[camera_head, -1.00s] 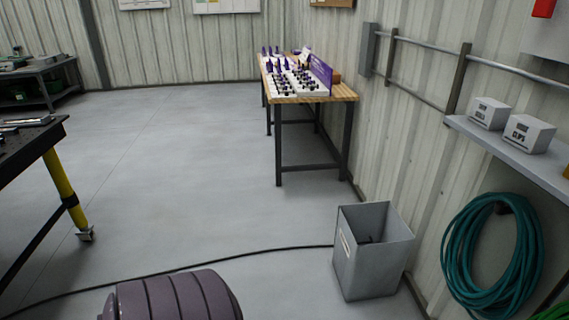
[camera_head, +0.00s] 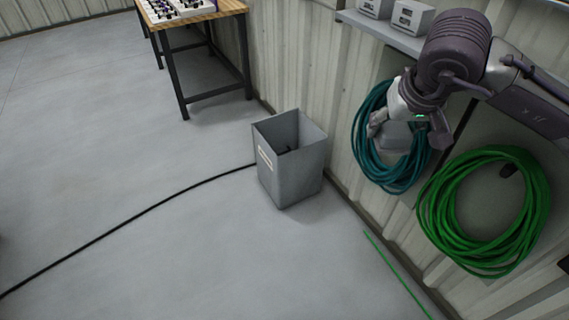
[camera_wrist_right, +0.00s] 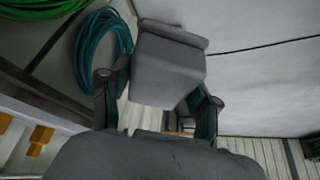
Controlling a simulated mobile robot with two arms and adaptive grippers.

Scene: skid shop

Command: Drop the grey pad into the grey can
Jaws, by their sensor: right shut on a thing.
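The grey can (camera_head: 290,165) is an open-topped, square, tapered bin upright on the floor by the corrugated wall, with a pale label and something dark inside. My right gripper (camera_head: 397,122) is up at the right, in front of the teal hose and to the upper right of the can, not over its opening. It is shut on the grey pad (camera_head: 396,138). In the right wrist view the pad (camera_wrist_right: 165,72) is a grey block between the two fingers, and I cannot make out the can separately there. My left gripper is not in view.
A coiled teal hose (camera_head: 365,150) and a green hose (camera_head: 435,215) hang on the wall. A shelf (camera_head: 385,35) with white boxes is above. A black cable (camera_head: 130,218) runs across the floor to the can. A wood-topped table (camera_head: 222,9) stands behind.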

